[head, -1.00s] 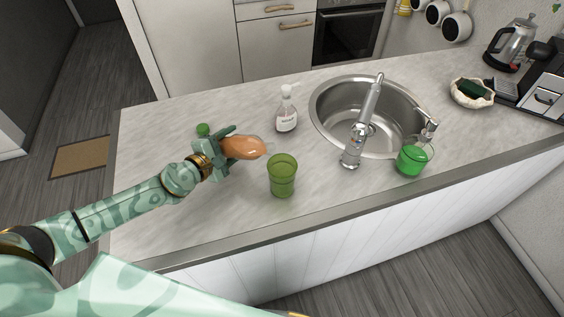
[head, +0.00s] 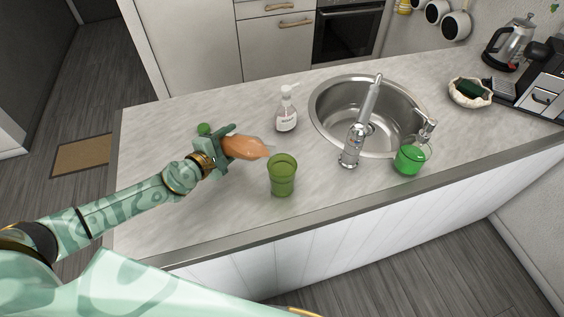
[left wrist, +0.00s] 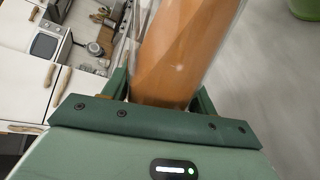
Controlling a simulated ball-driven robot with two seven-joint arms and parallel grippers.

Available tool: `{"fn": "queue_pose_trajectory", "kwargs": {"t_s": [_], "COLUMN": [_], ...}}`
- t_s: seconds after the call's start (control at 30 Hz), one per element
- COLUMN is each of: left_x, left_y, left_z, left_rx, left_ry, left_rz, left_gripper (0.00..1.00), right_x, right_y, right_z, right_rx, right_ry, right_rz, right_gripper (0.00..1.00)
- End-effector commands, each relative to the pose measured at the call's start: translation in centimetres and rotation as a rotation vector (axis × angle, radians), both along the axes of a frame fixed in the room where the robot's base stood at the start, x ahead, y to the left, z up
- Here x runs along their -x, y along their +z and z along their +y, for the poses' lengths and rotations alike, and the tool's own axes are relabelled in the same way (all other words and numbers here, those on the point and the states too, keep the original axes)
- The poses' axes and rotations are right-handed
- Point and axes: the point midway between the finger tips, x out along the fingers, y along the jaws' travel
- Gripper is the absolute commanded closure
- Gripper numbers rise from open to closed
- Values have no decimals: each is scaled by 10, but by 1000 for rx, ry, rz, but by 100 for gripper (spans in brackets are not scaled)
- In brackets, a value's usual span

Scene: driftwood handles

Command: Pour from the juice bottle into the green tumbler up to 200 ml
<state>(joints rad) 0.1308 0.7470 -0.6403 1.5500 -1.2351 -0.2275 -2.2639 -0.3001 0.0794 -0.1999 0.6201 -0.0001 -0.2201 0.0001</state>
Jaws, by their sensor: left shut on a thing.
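The juice bottle (head: 243,148), clear with orange juice inside, is held by my left gripper (head: 226,146) above the counter. It is tipped over, its neck pointing right toward the tumbler, and it fills the top middle of the left wrist view (left wrist: 183,50). The green tumbler (head: 282,177) stands upright on the counter just right of and below the bottle's mouth. Its base shows at the top right of the left wrist view (left wrist: 304,8). I cannot make out a stream or any juice level in the tumbler. My right gripper is not in view.
A soap dispenser (head: 286,110) stands behind the tumbler. The sink (head: 325,112) with its tap (head: 352,146) is to the right, with a green liquid dispenser (head: 409,159) beyond. The counter's left front is clear.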

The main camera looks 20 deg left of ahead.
Motion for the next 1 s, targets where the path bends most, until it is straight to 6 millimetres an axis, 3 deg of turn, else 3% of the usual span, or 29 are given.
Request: {"fn": "queue_pose_trajectory", "kwargs": {"t_s": [1.0], "left_x": [-1], "left_y": [24], "left_z": [-3], "left_rx": [-93], "left_ry": [1], "left_rz": [-22], "left_gripper": [88], "right_x": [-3], "right_y": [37], "right_z": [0], "right_rx": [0], "right_ry": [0], "right_rz": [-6], "right_gripper": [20]}}
